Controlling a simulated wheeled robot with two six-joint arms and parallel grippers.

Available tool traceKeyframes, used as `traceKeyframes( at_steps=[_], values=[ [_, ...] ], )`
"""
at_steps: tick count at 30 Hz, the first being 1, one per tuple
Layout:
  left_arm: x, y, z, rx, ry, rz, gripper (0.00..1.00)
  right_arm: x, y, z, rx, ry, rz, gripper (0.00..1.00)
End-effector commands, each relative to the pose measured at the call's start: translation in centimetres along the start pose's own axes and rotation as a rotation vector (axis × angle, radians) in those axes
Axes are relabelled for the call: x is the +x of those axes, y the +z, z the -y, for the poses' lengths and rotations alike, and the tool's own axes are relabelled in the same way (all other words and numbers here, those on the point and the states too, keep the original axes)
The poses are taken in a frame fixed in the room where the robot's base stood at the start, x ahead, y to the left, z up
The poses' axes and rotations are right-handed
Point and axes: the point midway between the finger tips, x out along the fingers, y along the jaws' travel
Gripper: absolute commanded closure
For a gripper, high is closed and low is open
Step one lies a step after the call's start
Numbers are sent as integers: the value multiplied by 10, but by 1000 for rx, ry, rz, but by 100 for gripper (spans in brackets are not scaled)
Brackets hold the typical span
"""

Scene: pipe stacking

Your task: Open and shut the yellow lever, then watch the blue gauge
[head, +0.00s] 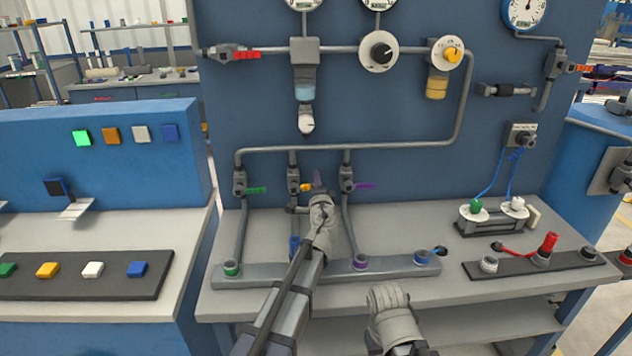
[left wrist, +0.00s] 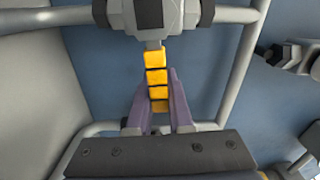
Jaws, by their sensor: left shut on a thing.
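The yellow lever (head: 306,187) is on the middle of three small valves on the panel and is partly hidden by my left gripper in the head view. In the left wrist view the lever (left wrist: 155,62) is a ribbed yellow handle, running down from the valve stem. My left gripper (left wrist: 159,98) has its purple fingers on either side of the handle's end and is shut on it. The left gripper (head: 317,184) also shows in the head view. The blue-rimmed gauge (head: 524,12) is at the top right, partly cut off. My right arm shows at the bottom; its fingers cannot be made out.
A green-handled valve (head: 254,190) is to the left and a purple-handled valve (head: 362,185) close on the right. Grey pipes run along the panel. A socket rail (head: 330,274) lies on the bench below. A red lever (head: 246,54) is higher up.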

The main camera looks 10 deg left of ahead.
Motion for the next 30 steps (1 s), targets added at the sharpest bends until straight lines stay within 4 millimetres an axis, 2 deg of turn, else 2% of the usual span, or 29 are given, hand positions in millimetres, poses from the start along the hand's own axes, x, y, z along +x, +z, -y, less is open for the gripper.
traceKeyframes(
  at_steps=[9,24,25,30],
  values=[
    [-1,0,-7,92,1,0,100,7,0,1,0,0,0,50],
    [-1,0,-8,109,1,-1,100,8,0,1,0,0,0,50],
    [-1,0,-8,109,1,-1,80,8,0,1,0,0,0,50],
    [-1,0,-8,109,0,-1,61,8,0,1,0,0,0,50]
  ],
)
